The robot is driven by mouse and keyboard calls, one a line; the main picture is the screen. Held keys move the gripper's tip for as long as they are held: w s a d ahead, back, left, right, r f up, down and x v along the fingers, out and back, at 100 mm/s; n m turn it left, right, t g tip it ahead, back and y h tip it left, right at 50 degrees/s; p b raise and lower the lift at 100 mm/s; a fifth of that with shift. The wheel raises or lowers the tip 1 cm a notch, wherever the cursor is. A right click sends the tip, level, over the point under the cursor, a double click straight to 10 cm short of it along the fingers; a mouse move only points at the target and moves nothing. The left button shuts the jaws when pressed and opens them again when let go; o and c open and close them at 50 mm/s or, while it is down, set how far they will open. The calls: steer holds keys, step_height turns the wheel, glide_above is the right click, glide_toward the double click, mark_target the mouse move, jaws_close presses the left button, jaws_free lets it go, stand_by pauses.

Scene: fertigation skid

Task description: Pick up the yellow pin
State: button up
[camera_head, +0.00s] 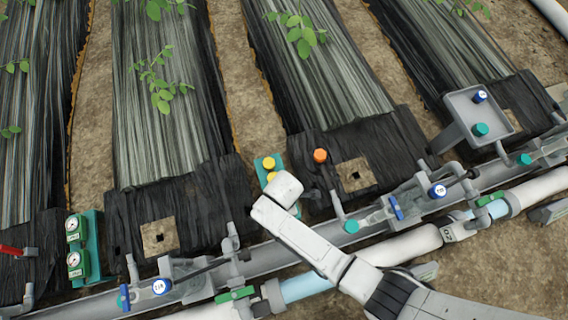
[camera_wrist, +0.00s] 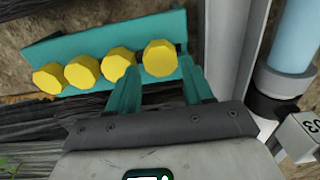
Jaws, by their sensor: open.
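Several yellow pins with round, faceted heads stand in a row on a teal rack (camera_wrist: 60,48) in the wrist view. The rightmost yellow pin (camera_wrist: 159,58) is the nearest to my gripper (camera_wrist: 160,66), whose two teal fingers are open and empty. That pin's head appears between the fingertips; I see no contact. The other yellow pins (camera_wrist: 82,72) lie to the left, outside the fingers. In the head view two yellow pins (camera_head: 269,163) show on the teal rack (camera_head: 278,158), just beyond my white wrist.
A grey pipe (camera_head: 265,258) and white pipe (camera_head: 410,245) with valves run below my arm. An orange knob (camera_head: 320,155) stands right of the rack. A teal gauge panel (camera_head: 84,250) is at left, a grey tray (camera_head: 480,112) at right. Black plastic-covered beds lie beyond.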

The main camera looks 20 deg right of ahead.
step_height(320, 180, down, 3)
steer(key=shift+f+b, duration=0.1)
steer(key=shift+b, duration=0.6)
steer(key=shift+c, duration=0.5)
steer(key=c, duration=0.6)
